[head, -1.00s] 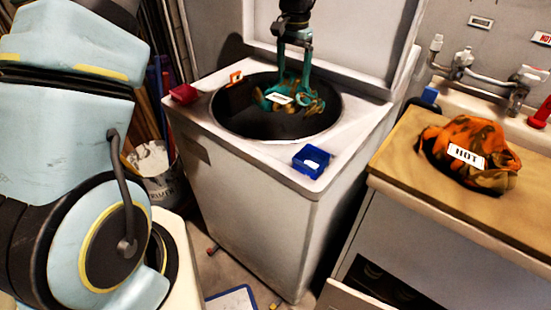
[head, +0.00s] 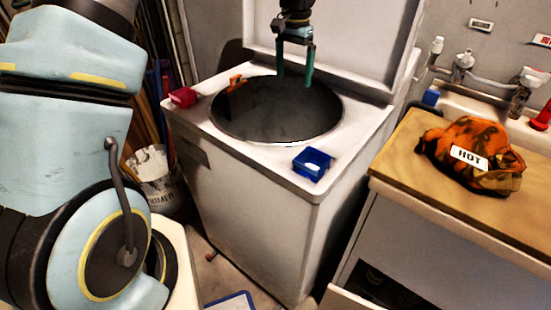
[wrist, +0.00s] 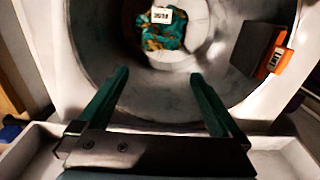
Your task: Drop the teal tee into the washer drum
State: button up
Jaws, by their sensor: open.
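The teal tee (wrist: 172,36), teal with brown patches and a white tag, lies crumpled down inside the washer drum (wrist: 185,85) in the wrist view. In the head view the washer drum (head: 270,118) looks dark and the tee is hidden below its rim. My gripper (head: 295,84) is open and empty over the back part of the drum opening. In the wrist view my gripper (wrist: 158,75) shows its two green fingers spread wide, apart from the tee.
An orange-tabbed dark piece (head: 236,84) sits at the drum's left rim. A red box (head: 183,96) and a blue tray (head: 312,163) sit on the washer top. An orange patterned cloth tagged HOT (head: 472,154) lies on the wooden counter (head: 410,185). The raised lid (head: 340,45) stands behind.

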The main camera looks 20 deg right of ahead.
notch_tip(320, 180, up, 9)
jog(key=b, duration=0.1)
jog(key=shift+f, duration=0.15)
jog(key=a+f+n, duration=0.3)
jog(key=a, duration=0.7)
jog(key=a+f+n, duration=0.2)
jog(key=a, duration=0.9)
jog(key=s+a+f+n, duration=0.2)
jog(key=s+a, duration=0.3)
jog(key=a, duration=0.3)
jog(key=s+a+f+n+t, duration=0.1)
jog(key=s+a+f+n, duration=0.2)
jog(key=s+a, duration=0.3)
jog(key=a+n, duration=0.1)
jog(key=a, duration=0.2)
jog(key=shift+a+f+t, duration=0.2)
jog(key=shift+f+t, duration=0.1)
jog(key=shift+f, duration=0.05)
